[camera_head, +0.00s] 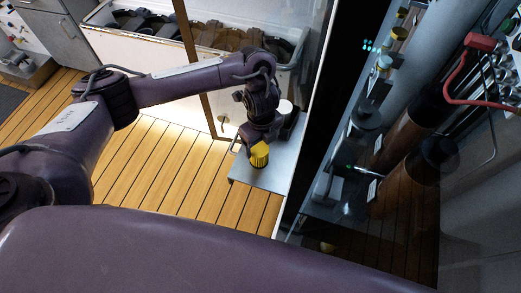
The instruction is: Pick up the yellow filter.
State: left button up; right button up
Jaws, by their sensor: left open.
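The yellow filter (260,154) is a small ribbed yellow piece at the grey metal shelf (262,179), right below my left gripper. My left gripper (255,143) is open and points down at the filter, with its wrist hiding part of that spot. Whether the fingers touch the filter, I cannot tell. My right gripper is not in view.
A white cylinder (285,107) stands just behind my left gripper. A white bin (150,60) with dark items lies behind the arm. A dark glass-fronted cabinet (345,190) with cylinders bounds the shelf on the right. The wooden floor (150,170) is clear at left.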

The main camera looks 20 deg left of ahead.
pick_arm(q)
jog(key=f, duration=0.2)
jog(key=f+b, duration=0.1)
jog(key=f, duration=0.1)
jog(key=f+b, duration=0.1)
jog(key=f, duration=0.1)
jog(key=shift+s+a, duration=0.25)
jog(key=shift+s, duration=0.15)
jog(key=shift+f, duration=0.1)
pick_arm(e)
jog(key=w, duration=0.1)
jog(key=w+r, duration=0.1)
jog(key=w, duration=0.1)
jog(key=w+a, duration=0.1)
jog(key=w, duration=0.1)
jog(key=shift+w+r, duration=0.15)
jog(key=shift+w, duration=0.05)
pick_arm(q)
jog(key=shift+c, duration=0.5)
jog(key=c, duration=1)
